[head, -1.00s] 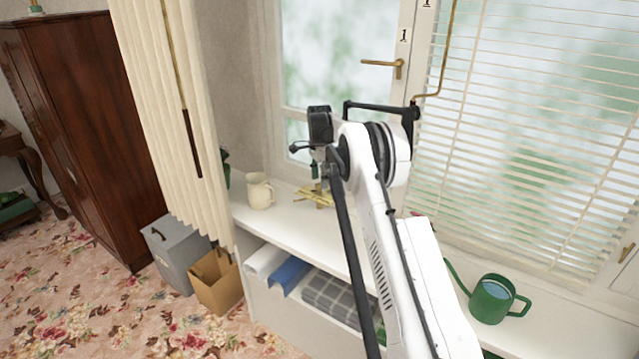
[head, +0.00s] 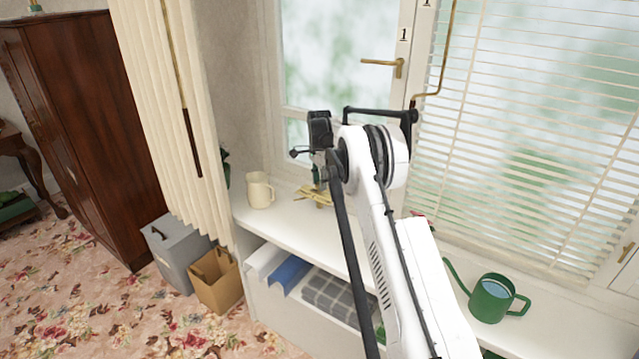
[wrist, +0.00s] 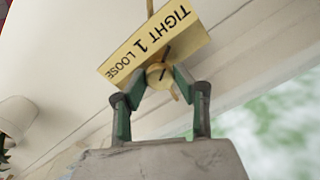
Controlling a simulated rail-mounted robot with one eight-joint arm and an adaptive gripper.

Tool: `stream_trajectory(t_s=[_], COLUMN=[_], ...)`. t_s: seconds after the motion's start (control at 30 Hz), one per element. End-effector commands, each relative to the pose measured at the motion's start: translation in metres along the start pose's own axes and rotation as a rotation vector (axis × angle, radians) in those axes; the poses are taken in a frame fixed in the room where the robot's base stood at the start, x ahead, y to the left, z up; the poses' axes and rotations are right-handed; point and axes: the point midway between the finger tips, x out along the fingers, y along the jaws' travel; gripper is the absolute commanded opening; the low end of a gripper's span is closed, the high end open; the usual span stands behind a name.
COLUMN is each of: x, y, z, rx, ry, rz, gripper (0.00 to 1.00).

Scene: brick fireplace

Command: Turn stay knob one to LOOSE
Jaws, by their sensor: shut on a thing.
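In the wrist view, a brass-coloured plate (wrist: 122,59) reads TIGHT, 1 and LOOSE, with LOOSE at its lower left and TIGHT at its upper right. A small round brass knob (wrist: 158,72) sits at the plate's lower edge. My gripper (wrist: 160,81) has its two green-and-grey fingers shut on this knob, one on each side. A short dark mark shows near the knob's top; I cannot tell its exact setting. In the head view, my gripper (head: 317,174) is low over the sill, partly hidden by my arm, and the knob cannot be made out.
A cream jug (head: 259,190) stands on the white sill left of my gripper. A green watering can (head: 492,298) stands at the right. The window's brass handle (head: 382,65) and the blinds (head: 530,130) are behind my arm. A curtain (head: 165,110) hangs at the left.

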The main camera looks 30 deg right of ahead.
Motion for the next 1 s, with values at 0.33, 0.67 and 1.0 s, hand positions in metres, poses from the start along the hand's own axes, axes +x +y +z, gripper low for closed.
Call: stream_trajectory(t_s=[0.33, 0.67, 1.0], x=[0.0021, 0.0026, 0.0017], y=[0.0, 0.0, 0.0], z=[0.0, 0.0, 0.0], rx=[-0.121, -0.408, -0.732], ry=[0.0, 0.0, 0.0], rz=[0.0, 0.0, 0.0], gripper=[0.02, 0.02, 0.02])
